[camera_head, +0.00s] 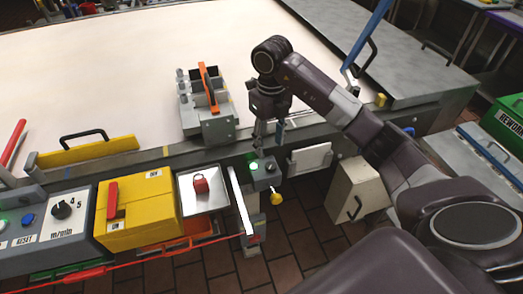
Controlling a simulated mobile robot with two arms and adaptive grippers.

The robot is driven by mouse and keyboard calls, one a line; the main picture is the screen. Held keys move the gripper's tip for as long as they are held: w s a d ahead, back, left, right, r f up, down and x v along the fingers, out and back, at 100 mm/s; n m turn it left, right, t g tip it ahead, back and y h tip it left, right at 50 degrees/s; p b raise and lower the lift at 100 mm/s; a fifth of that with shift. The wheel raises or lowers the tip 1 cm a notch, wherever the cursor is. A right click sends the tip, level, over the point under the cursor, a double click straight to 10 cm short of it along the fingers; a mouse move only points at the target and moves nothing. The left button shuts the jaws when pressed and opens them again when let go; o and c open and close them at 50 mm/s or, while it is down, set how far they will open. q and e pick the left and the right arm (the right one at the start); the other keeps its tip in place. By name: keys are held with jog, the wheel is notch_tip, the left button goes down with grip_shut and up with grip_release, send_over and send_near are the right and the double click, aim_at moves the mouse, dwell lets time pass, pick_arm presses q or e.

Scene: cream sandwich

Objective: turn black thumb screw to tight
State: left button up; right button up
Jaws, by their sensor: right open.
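My right gripper (268,138) points down at the conveyor's front edge, its fingers apart, with nothing seen between them. Just below it is a small grey box (262,174) with a green light on its left and a small dark spot on its top. I cannot tell whether this dark spot is the black thumb screw; no thumb screw can be made out for certain. An orange-handled grey fixture (218,128) stands on the belt edge, left of the gripper. My left gripper is not in view.
A grey control panel with a black dial (62,209) and a yellow box (138,213) stand at the lower left. A silver tray (222,196) holds a red item. A yellow knob (276,198) hangs below the grey box. The wide pale belt (130,70) is mostly clear.

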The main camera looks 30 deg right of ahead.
aim_at(270, 164)
jog(key=shift+s+d+f, duration=0.1)
jog(key=shift+s+f, duration=0.2)
jog(key=f, duration=0.2)
jog(key=s+f+p, duration=0.1)
jog(key=f, duration=0.1)
jog(key=shift+f, duration=0.4)
jog(key=shift+w+f+p, duration=0.25)
jog(key=shift+f+p, duration=0.1)
jog(key=shift+f, duration=0.4)
jog(key=shift+s+f, duration=0.1)
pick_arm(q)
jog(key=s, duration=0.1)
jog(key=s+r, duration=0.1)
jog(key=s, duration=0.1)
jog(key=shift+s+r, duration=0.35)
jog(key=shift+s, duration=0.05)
pick_arm(e)
jog(key=c, duration=1.2)
